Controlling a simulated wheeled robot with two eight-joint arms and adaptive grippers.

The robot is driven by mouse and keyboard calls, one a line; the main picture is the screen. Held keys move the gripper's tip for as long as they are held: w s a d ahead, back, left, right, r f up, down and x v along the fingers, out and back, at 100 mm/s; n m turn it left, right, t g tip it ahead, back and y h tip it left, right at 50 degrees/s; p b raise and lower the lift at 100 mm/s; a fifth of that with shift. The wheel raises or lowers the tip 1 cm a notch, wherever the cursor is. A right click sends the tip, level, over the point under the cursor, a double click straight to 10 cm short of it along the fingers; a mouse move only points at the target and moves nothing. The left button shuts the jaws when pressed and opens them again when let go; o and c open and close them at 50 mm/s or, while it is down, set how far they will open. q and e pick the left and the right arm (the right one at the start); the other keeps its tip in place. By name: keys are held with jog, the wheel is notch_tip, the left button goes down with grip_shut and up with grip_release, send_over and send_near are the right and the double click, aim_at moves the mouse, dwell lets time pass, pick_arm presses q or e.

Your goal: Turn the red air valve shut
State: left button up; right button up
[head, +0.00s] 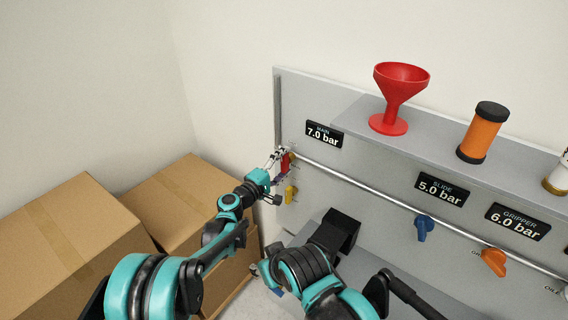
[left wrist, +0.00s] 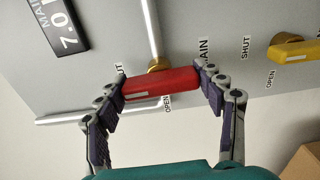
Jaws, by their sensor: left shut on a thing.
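The red air valve (head: 286,161) is on the grey panel below the "MAIN 7.0 bar" display, at the left end of the silver pipe. In the left wrist view its red bar handle (left wrist: 160,83) lies roughly crosswise to the pipe, in front of a brass fitting. My left gripper (left wrist: 162,84) has its fingers against the handle's two ends and is shut on it. In the head view my left gripper (head: 281,160) partly covers the valve. My right arm shows at the bottom centre, but its fingers cannot be made out.
A yellow valve (head: 290,194) sits just below the red one. A blue valve (head: 424,228) and an orange valve (head: 490,261) are farther right. A red funnel (head: 401,95) and an orange cylinder (head: 483,132) stand on the ledge. Cardboard boxes (head: 75,235) stand left.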

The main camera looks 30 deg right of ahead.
dwell(0.5)
pick_arm(q)
jog(key=o, duration=1.2)
jog(key=shift+c, duration=0.2)
jog(key=v, duration=1.2)
jog(key=shift+f, duration=0.1)
